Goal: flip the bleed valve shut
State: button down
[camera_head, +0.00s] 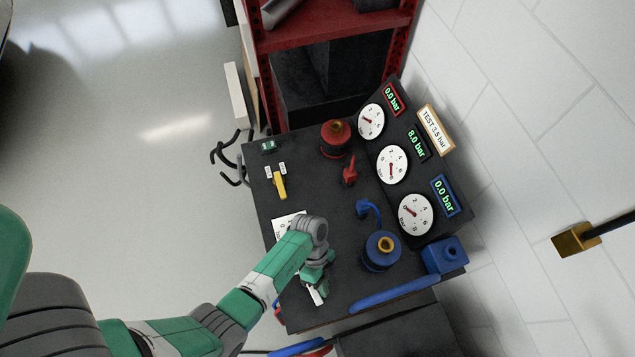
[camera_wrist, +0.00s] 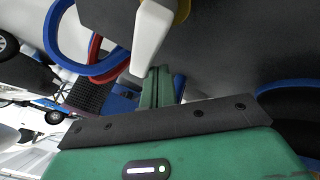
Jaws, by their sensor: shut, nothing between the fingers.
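A yellow lever (camera_head: 280,185) lies on the dark bench top near its left edge, with two small white labels at its upper end too small to read. A red valve handle (camera_head: 349,171) and a blue valve handle (camera_head: 368,211) stand nearer the gauges. I cannot read which one is named the bleed valve. My gripper (camera_head: 319,288) is low over the near part of the bench, below and apart from all three handles, partly hidden by my wrist. In the wrist view my gripper's fingers (camera_wrist: 158,88) are together and empty.
A red regulator (camera_head: 336,137), blue regulator (camera_head: 381,251) and blue block (camera_head: 444,255) stand on the bench. Gauges (camera_head: 392,165) and displays line its right side. A white printed sheet (camera_head: 287,222) lies partly under my arm. Blue hoop (camera_wrist: 56,40) and red hoses hang nearby.

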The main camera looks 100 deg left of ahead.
jog(key=w, duration=0.1)
jog(key=w+a+b, duration=0.2)
jog(key=shift+w+a+f, duration=0.15)
jog(key=shift+w+f, duration=0.15)
jog(key=shift+w, duration=0.1)
jog(key=w+a+r+p, duration=0.1)
jog(key=a+r+p, duration=0.1)
jog(key=a+r, duration=0.3)
notch_tip(320, 180, up, 4)
jog(key=shift+w+a+f, duration=0.2)
jog(key=shift+w+a, duration=0.05)
jog(key=shift+w, duration=0.05)
